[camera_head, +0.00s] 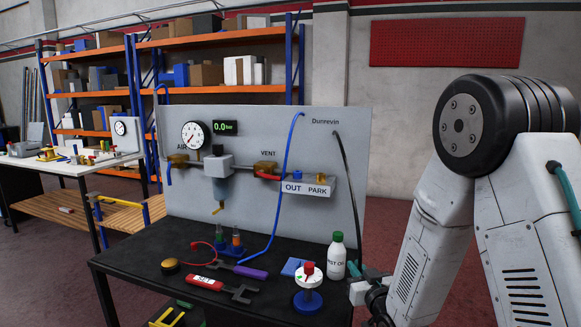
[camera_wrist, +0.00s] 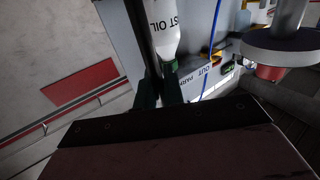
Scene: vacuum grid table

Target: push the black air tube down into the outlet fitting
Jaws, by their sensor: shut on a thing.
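The black air tube (camera_head: 352,190) hangs from the upper right of the grey panel and runs down to my gripper (camera_head: 356,270) at the table's right edge. In the wrist view, my gripper (camera_wrist: 160,95) has its dark green fingers shut on the black tube (camera_wrist: 138,22). The tube's free end is hidden. The outlet fitting (camera_head: 297,176) is a small blue piece at the white OUT PARK bracket (camera_head: 318,187), up and left of my gripper and apart from it. The bracket also shows in the wrist view (camera_wrist: 212,76).
A white TEST OIL bottle (camera_head: 337,256) stands just left of my gripper. A red-topped white dial on a blue base (camera_head: 308,282) is nearby. A blue tube (camera_head: 287,150) loops down the panel. Several tools lie on the black table (camera_head: 150,255).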

